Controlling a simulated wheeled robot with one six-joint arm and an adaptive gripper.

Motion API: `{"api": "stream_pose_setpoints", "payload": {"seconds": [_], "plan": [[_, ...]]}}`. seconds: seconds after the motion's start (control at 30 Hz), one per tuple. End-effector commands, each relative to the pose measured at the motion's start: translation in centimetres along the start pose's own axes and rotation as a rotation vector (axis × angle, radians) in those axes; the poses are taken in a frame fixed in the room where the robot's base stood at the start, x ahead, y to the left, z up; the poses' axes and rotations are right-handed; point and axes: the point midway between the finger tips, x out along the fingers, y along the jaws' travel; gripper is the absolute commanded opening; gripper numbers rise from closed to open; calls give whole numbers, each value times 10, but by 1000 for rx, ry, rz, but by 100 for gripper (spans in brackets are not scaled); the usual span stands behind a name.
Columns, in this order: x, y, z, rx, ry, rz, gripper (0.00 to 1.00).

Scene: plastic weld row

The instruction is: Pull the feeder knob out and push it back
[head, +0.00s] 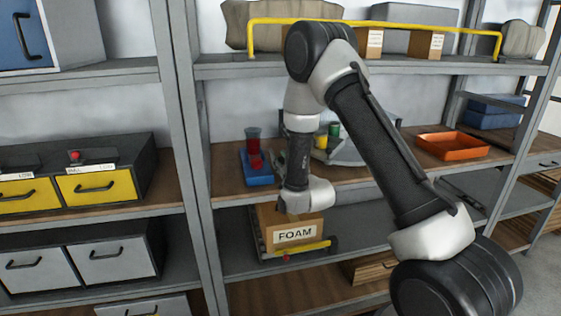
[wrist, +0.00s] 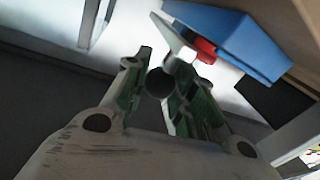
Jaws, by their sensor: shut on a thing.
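In the head view my wrist hides the fingers and the knob.
A box marked FOAM (head: 294,235) stands on the lower shelf below my wrist. An orange tray (head: 452,146) lies to the right on the middle shelf. A yellow rail (head: 400,23) crosses the upper shelf behind my arm. Yellow drawers (head: 97,188) are at the left.

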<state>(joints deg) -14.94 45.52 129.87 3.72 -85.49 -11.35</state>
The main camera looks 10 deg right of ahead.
Motion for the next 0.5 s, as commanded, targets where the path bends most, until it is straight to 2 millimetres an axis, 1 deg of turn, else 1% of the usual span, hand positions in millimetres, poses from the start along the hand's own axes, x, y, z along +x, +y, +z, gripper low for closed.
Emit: {"api": "stream_pose_setpoints", "payload": {"seconds": [0.07,0.1,0.2,0.5], "plan": [[-2,-1,1,0,-3,-2,0],[-2,-1,1,0,-3,-2,33],[-2,-1,1,0,-3,-2,49],[-2,0,1,0,-2,-1,49]]}}
